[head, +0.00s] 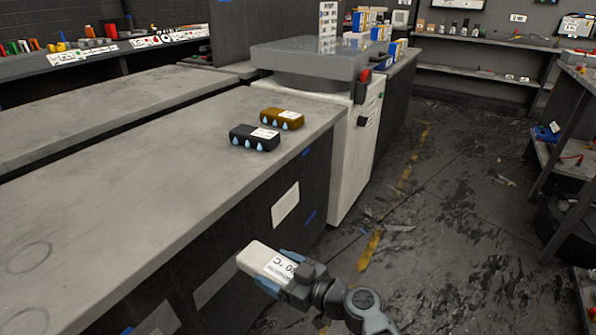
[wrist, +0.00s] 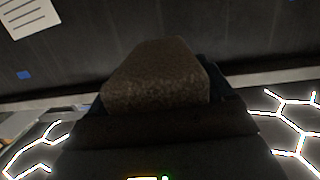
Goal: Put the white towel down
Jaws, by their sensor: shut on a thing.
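The white towel (head: 257,257) is a folded block with a printed label, held in my gripper (head: 279,271) at the lower middle of the head view. My gripper is shut on it, with a blue-grey finger on each side. The towel is in front of the near bench's dark side, out over the aisle, not above the bench top. In the wrist view the towel (wrist: 155,75) fills the middle as a shaded brown block. A black towel (head: 254,138) and a brown towel (head: 282,118) lie side by side on the bench's far right end, both labelled with blue drops.
The grey bench top (head: 130,190) is mostly clear left of the two towels. A white cabinet with a grey slab top (head: 310,64) stands beyond it. A dark shelf (head: 565,160) stands at the right. The stained floor (head: 450,220) between is open.

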